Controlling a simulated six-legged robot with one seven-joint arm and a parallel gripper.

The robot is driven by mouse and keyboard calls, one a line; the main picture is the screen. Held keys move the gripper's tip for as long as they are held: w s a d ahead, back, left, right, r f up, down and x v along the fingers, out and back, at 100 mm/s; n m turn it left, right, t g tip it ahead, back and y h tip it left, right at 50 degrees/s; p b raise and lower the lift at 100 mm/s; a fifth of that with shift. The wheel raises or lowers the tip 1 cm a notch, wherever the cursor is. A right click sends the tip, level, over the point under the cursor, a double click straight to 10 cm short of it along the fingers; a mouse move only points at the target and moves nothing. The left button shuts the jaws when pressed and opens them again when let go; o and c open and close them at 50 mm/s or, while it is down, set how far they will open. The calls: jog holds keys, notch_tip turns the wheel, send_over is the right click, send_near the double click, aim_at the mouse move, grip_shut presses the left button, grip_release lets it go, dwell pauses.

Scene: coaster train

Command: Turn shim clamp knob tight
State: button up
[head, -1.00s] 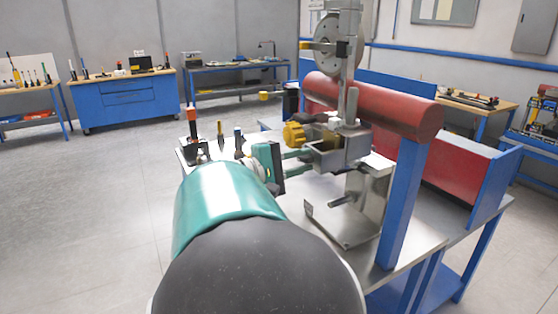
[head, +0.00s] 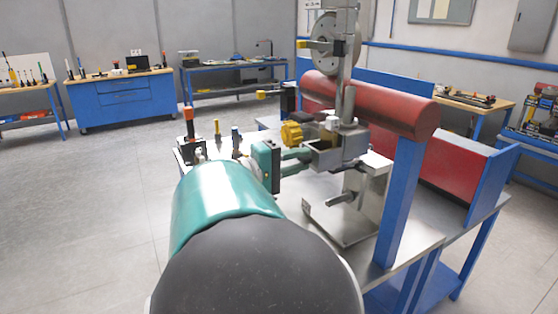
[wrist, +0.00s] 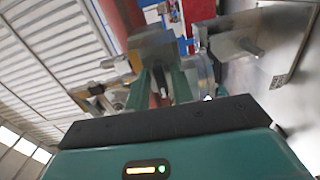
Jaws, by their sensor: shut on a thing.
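My gripper (head: 306,160), with two teal fingers, reaches right to the grey metal clamp block (head: 340,157) on the stand. The fingers are shut on a grey metal part at the block's left side; the exact part between the tips is mostly hidden. A yellow lobed knob (head: 291,134) stands just behind and above the fingers, apart from them as far as I can see. In the wrist view, the fingers (wrist: 165,85) point at the grey block (wrist: 152,48), and a blurred yellowish part (wrist: 95,90) shows to their left.
A metal post with a round disc (head: 325,45) rises behind the block. A thick red beam (head: 385,105) on a blue post (head: 403,200) stands close on the right. Upright tools (head: 189,122) stand on the bench's left end. The floor to the left is clear.

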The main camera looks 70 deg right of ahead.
jog(key=o, duration=0.7)
jog(key=shift+w+a, duration=0.1)
jog(key=shift+w, duration=0.05)
jog(key=v, duration=1.3)
jog(key=shift+w+a, duration=0.2)
jog(key=w+a+f+n+t+y, duration=0.2)
jog(key=a+f+n+t+y, duration=0.1)
jog(key=a+f+t, duration=0.4)
jog(key=w+a+f+n+t+y, duration=0.2)
jog(key=a+t+y, duration=0.1)
jog(key=a, duration=0.6)
jog(key=w+a+f+n+t+y, duration=0.1)
jog(key=w+a+f+t+y, duration=0.1)
jog(key=a, duration=0.7)
jog(key=w+a+f+n+t+y, duration=0.2)
jog(key=a+f+t+y, duration=0.2)
jog(key=a, duration=0.6)
jog(key=shift+w+n+t+y, duration=0.2)
jog(key=shift+n+t+y, duration=0.1)
jog(key=shift+t+y, duration=0.45)
